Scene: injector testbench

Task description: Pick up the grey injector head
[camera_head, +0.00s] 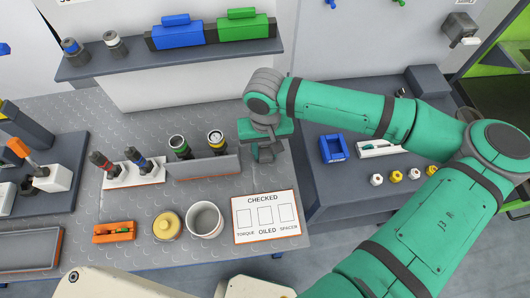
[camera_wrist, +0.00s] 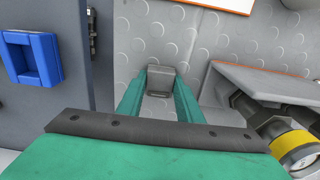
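On the back shelf stands an injector head with a pale grey ring (camera_head: 113,42), the one that best fits the grey injector head. It is upright, right of a blue-ringed head (camera_head: 72,48). My gripper (camera_head: 265,152) hangs over the right end of the bench, well below and to the right of the shelf heads. The shelf heads are outside the wrist view.
A grey holder (camera_head: 204,168) carries green-ringed (camera_head: 179,146) and yellow-ringed (camera_head: 216,140) heads close left of my gripper. Blue (camera_head: 178,31) and green (camera_head: 243,25) cases sit on the shelf. A cup (camera_head: 205,220) and checked card (camera_head: 266,217) lie in front.

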